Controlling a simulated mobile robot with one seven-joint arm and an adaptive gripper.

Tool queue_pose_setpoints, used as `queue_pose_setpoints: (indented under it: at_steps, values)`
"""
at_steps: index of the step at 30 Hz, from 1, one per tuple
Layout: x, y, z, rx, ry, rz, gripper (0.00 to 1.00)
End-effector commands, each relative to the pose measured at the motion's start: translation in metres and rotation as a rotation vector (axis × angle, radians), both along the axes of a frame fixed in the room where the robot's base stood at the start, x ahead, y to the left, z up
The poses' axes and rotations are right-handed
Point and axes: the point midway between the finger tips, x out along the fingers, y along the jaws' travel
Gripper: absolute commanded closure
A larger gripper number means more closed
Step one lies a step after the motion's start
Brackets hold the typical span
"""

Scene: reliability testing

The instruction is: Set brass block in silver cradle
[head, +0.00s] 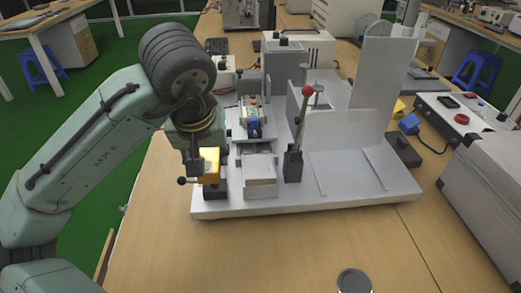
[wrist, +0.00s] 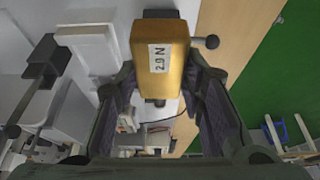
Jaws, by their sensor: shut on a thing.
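The brass block (head: 211,160) is at the front left of the light test fixture in the head view. In the wrist view the block (wrist: 173,50) shows a white label and sits between the fingertips. My gripper (head: 203,160) is shut on it, pointing down. A dark stand (head: 215,187) shows directly below the block; whether the two touch is not clear. A silver-grey, box-like holder (head: 260,172), probably the cradle, stands just right of the block; it also shows in the wrist view (wrist: 88,42). The block is beside it, not in it.
A dark lever with a red ball (head: 307,91) rises right of the holder. A small device (head: 254,122) stands behind it, and tall grey plates (head: 380,90) stand at right. A black knob (head: 182,181) sticks out left of the stand. The table front is mostly clear.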

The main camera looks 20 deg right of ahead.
Motion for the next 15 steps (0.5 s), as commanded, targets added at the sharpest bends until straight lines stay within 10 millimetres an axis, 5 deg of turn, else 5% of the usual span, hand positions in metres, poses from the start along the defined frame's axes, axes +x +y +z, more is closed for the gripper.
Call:
queue_pose_setpoints:
  at_steps: [9, 15]
  values:
    - [0.023, -0.079, -0.003, 0.001, 0.000, -0.004, 1.00]
    - [0.032, -0.109, -0.008, 0.000, -0.001, 0.000, 1.00]
